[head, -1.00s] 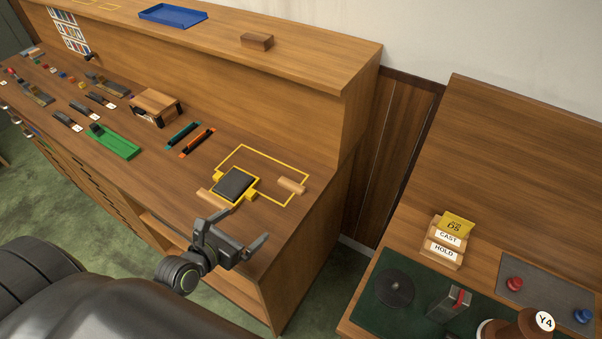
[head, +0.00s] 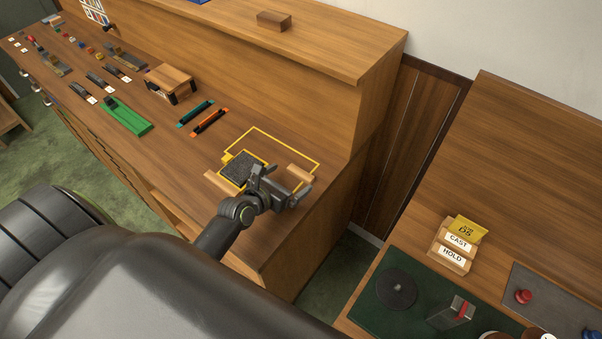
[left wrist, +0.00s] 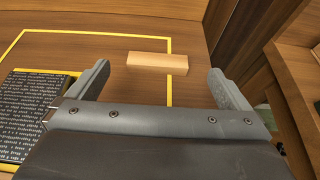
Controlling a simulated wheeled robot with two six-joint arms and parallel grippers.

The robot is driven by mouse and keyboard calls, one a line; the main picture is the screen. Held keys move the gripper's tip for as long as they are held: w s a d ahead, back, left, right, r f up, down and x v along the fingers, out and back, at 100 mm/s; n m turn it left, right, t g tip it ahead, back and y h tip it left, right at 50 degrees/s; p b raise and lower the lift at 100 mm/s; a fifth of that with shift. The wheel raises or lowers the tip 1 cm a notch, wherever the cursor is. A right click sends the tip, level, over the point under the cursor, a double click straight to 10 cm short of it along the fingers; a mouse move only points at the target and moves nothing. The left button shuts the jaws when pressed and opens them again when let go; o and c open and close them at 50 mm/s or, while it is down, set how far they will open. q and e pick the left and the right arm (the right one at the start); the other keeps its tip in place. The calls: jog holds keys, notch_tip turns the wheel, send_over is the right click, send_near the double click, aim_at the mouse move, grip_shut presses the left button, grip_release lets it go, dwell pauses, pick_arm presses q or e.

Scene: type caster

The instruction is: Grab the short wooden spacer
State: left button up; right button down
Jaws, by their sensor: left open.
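A short wooden spacer (head: 302,174) lies on the bench at the right part of the yellow outline. In the left wrist view the light wood spacer (left wrist: 158,63) lies between and slightly beyond my fingertips, with a gap on both sides. My left gripper (head: 283,184) is open and empty, just in front of the spacer; its fingers (left wrist: 158,70) stand apart. Another, longer-looking wooden piece (head: 214,182) lies to the left, beside the dark type block (head: 238,167). My right gripper is in neither view.
The dark type block (left wrist: 34,110) with raised letters sits left of my fingers. A wooden wall (left wrist: 235,30) rises at the right. Orange (head: 210,121) and teal (head: 194,113) bars lie farther left, near a green tray (head: 130,119). A wooden block (head: 273,20) sits on the upper shelf.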

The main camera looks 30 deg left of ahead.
aim_at(301, 172)
pick_arm(q)
jog(key=shift+w+f, duration=0.15)
jog(key=shift+w, duration=0.2)
jog(key=x, duration=0.5)
jog(key=shift+s+f+b, duration=0.15)
jog(key=shift+f+b, duration=0.15)
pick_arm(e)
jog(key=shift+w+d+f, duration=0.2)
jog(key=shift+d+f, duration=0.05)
pick_arm(q)
jog(key=shift+r, duration=0.1)
jog(key=shift+s, duration=0.1)
jog(key=shift+c, duration=0.9)
jog(key=c, duration=0.8)
